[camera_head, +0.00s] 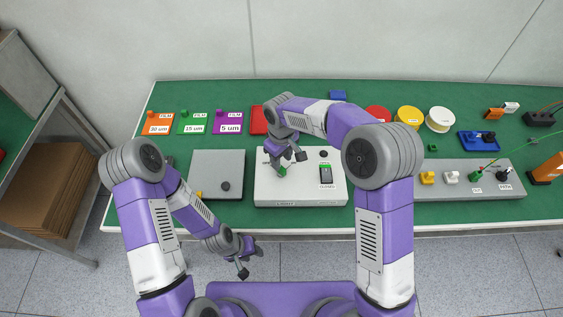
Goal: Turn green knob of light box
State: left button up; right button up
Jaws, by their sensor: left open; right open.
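The light box (300,190) is a white box at the middle of the green table's front edge. Its green knob (281,171) is on the left part of its top, partly hidden by my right gripper. My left gripper (246,262) is open and empty, below the table's front edge in the picture.
A grey box (217,165) with a black knob stands left of the light box. Orange, green and purple film cards (194,123) lie behind it. Red, yellow and white discs (409,118) lie back right. A long grey panel (456,190) with knobs stands right. A shelf (50,175) is far left.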

aim_at(282, 167)
notch_tip(282, 167, down, 5)
jog(key=shift+s+f, duration=0.1)
dwell(0.3)
grip_shut()
